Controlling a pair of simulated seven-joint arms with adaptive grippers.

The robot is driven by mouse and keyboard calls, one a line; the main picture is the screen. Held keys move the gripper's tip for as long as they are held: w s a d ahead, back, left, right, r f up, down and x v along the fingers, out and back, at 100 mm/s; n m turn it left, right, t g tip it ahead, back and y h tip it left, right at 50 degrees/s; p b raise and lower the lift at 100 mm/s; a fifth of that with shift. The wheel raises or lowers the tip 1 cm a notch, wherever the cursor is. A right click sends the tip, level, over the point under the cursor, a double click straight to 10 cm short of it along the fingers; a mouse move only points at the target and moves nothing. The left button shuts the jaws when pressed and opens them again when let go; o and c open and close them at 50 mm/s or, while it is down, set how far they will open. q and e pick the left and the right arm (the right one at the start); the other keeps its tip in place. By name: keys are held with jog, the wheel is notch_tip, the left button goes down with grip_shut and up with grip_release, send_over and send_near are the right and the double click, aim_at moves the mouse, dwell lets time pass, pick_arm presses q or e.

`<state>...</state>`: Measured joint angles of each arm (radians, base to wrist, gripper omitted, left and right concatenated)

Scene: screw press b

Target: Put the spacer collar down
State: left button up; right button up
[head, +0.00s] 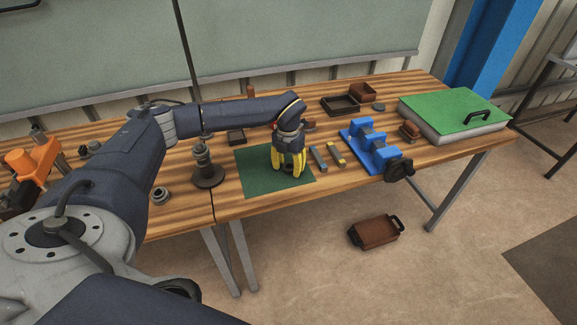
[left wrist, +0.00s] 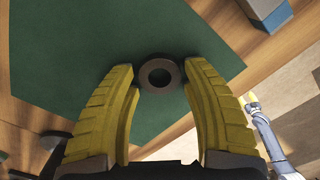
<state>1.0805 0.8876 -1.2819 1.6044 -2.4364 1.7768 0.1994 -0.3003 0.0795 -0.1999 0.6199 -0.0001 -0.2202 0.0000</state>
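The spacer collar (left wrist: 160,90) is a dark brown-grey ring with a round hole, seen from above in the left wrist view. It sits between the yellow fingertips of my left gripper (left wrist: 160,74), which close on its two sides. The green mat (left wrist: 70,65) is directly behind it; whether the collar touches the mat is hard to tell. In the head view my left gripper (head: 289,172) points down low over the green mat (head: 250,181), and its fingers hide the collar. A small yellow-tipped pale arm, apparently my right gripper (left wrist: 252,106), shows at the right of the wrist view.
Right of the mat lie grey and yellow bars (head: 336,154) and a blue fixture (head: 372,152). A dark post on a round base (head: 207,172) stands left of the mat. Brown trays (head: 341,105) and a green-topped case (head: 455,110) are farther right. The mat's left part is bare.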

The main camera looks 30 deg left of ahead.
pick_arm(q)
jog(key=shift+o, duration=1)
notch_tip(320, 180, up, 12)
jog(key=shift+r, duration=0.15)
